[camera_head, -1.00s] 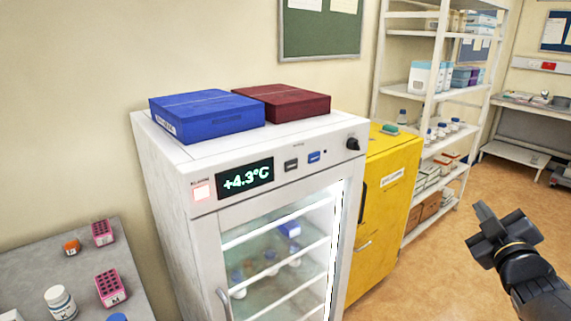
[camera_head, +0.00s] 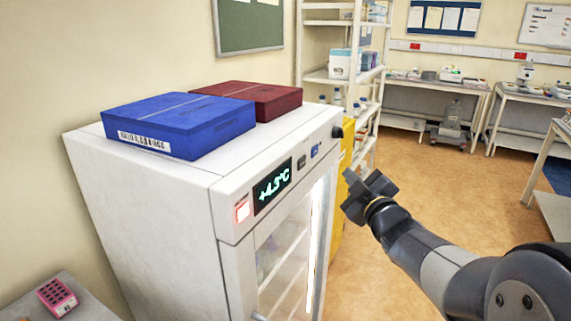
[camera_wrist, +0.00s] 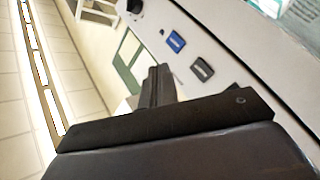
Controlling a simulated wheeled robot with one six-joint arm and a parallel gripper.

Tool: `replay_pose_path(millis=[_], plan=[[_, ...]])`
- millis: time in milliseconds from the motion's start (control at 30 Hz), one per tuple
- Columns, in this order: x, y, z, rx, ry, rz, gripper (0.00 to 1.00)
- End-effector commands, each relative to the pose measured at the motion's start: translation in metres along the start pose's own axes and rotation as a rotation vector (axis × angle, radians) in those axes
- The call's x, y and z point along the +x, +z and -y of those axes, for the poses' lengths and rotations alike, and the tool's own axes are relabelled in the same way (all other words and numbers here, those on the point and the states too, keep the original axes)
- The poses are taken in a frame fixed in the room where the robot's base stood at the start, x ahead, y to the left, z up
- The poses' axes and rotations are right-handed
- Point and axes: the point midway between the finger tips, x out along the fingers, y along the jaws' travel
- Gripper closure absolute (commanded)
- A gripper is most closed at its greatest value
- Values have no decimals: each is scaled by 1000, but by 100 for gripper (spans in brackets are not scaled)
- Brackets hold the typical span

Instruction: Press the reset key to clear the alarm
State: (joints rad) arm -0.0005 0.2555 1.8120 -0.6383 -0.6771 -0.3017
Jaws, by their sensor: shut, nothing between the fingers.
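The white fridge (camera_head: 150,195) has a sloped front panel with a lit display (camera_head: 272,186) reading +4.3°C and a glowing red lamp (camera_head: 242,211). To the display's right are a dark grey key (camera_head: 301,161) and a blue key (camera_head: 315,152); their labels are too small to read. The wrist view also shows the blue key (camera_wrist: 176,41) and the grey key (camera_wrist: 202,69). My gripper (camera_head: 364,190) is shut and empty, to the right of the panel and apart from it. In the wrist view, its fingers (camera_wrist: 157,85) point towards the panel side.
A blue box (camera_head: 180,122) and a dark red box (camera_head: 262,98) lie on the fridge top. A black knob (camera_head: 337,132) sits at the panel's right end. A yellow cabinet (camera_head: 347,150) and white shelves (camera_head: 330,75) stand beyond. The floor (camera_head: 450,190) on the right is open.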

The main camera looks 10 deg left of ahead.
Motion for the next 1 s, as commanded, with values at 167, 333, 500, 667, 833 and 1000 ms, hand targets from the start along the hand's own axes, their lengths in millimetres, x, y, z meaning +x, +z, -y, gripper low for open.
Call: replay_pose_path(millis=[167,333,500,667,833,1000], plan=[[0,0,0,0,0,0,100],[0,0,0,0,0,0,100],[5,-4,4,0,0,-3,100],[18,-13,15,-1,-1,-4,100],[36,-26,28,0,0,-3,100],[50,-35,40,0,0,-3,100]])
